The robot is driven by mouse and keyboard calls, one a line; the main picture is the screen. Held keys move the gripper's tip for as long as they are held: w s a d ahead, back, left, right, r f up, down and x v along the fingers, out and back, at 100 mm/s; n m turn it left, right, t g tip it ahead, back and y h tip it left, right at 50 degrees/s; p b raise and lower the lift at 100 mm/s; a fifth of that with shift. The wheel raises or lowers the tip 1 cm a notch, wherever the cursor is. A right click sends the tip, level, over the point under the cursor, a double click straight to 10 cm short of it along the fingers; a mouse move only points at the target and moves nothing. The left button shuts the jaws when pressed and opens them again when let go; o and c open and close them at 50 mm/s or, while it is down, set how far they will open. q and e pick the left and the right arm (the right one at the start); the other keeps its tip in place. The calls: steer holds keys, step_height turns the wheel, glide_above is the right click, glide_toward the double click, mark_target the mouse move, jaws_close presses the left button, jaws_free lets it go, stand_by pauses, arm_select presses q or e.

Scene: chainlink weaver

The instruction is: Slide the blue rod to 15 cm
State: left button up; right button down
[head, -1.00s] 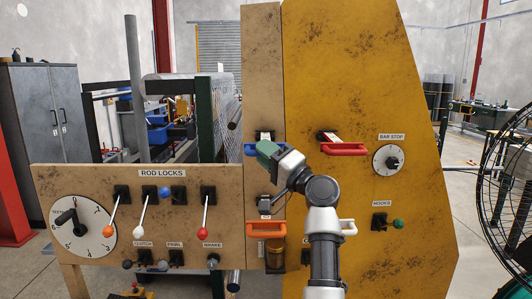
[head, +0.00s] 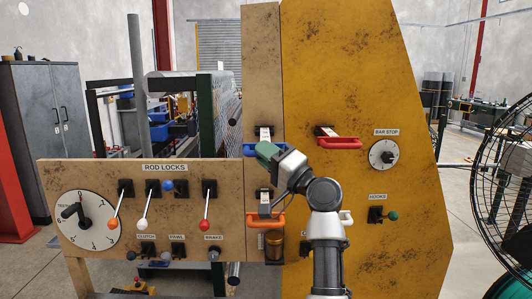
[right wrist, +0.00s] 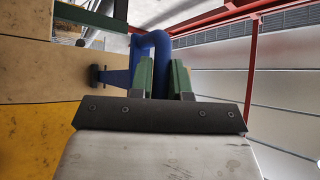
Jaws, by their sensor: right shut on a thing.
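A blue handle (head: 250,149) sticks out from the upper part of the tall wooden post (head: 262,60). I take it to belong to the blue rod; the rod itself is hidden behind the panel. My right gripper (head: 265,152), with green fingers, is shut on this handle. In the right wrist view the blue handle (right wrist: 160,42) curves up and over between the two green fingers of the gripper (right wrist: 163,80). My forearm covers part of the panel below. My left gripper is not in view.
An orange handle (head: 280,220) sits below on the post, and a red handle (head: 338,143) on the yellow panel (head: 350,80). The rod locks board (head: 85,175) holds a dial (head: 83,219) and several levers. A large fan-like wheel (head: 500,200) stands at right.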

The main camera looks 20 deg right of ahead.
steer(key=c, duration=1.5)
jaws_free()
steer(key=shift+w+d, duration=0.1)
steer(key=shift+w, duration=0.25)
steer(key=shift+o, duration=0.6)
steer(key=shift+w+f, duration=0.1)
steer(key=shift+w, duration=0.05)
steer(key=shift+s+d+f, duration=0.1)
steer(key=shift+s+d, duration=0.05)
steer(key=shift+s, duration=0.25)
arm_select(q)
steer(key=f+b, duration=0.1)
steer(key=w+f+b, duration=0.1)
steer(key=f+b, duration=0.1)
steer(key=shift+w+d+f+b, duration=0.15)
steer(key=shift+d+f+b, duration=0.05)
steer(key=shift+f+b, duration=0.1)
arm_select(e)
steer(key=v, duration=1)
